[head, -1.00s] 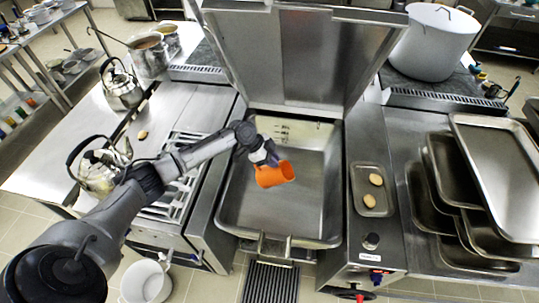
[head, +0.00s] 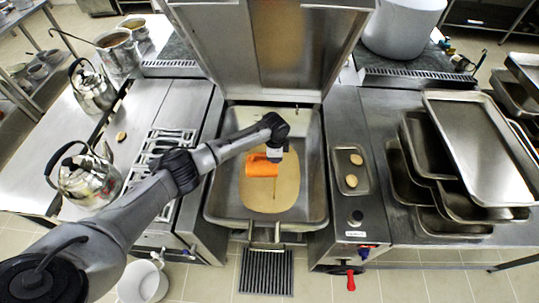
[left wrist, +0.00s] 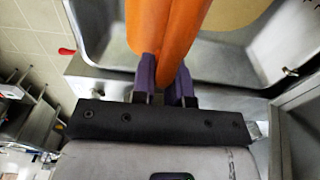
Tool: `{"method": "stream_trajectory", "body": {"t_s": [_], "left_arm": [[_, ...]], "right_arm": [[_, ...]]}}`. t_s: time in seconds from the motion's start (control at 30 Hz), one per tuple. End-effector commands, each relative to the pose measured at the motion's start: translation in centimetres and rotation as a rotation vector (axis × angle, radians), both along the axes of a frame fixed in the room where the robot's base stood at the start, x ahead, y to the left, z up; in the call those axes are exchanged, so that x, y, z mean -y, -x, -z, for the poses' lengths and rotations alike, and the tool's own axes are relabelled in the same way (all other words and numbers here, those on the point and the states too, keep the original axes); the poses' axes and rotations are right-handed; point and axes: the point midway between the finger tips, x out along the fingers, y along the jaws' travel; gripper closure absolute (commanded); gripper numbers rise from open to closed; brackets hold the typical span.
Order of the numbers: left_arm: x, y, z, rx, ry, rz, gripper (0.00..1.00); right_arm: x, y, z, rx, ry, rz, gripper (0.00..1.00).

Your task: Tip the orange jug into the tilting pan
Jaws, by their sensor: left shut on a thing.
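The orange jug (head: 259,167) is tipped on its side above the tilting pan (head: 312,206). My left gripper (head: 274,154) is shut on the jug at its right end in the head view. In the left wrist view the purple fingertips (left wrist: 166,84) close on the orange jug (left wrist: 168,28). A pool of tan liquid (head: 268,198) covers the middle of the pan floor, and a thin dark streak shows below the jug. The inside of the jug is hidden. The pan's lid (head: 270,50) stands open. My right gripper is not in view.
A small tray with two tan pieces (head: 351,182) lies right of the pan. Stacked metal trays (head: 475,150) fill the right counter. Kettles (head: 88,178) and a burner grate (head: 160,150) are at left. A large pot (head: 402,28) stands back right.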

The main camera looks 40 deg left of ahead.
Motion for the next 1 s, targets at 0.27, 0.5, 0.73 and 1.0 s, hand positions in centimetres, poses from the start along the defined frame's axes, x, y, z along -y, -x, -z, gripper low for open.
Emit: {"method": "stream_trajectory", "body": {"t_s": [0.27, 0.5, 0.73, 1.0], "left_arm": [[2.1, -1.6, 0.3, -0.105, -0.146, 0.0, 1.0], [3.3, -2.5, 0.6, -0.181, -0.248, 0.0, 1.0], [4.1, -3.1, 1.0, -0.228, -0.314, 0.001, 1.0], [4.7, -3.5, 1.2, -0.271, -0.371, 0.001, 1.0]], "right_arm": [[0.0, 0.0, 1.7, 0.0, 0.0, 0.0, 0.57], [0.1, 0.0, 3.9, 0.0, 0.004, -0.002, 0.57], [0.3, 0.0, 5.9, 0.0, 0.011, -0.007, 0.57], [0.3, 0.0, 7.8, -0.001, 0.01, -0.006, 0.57]]}}
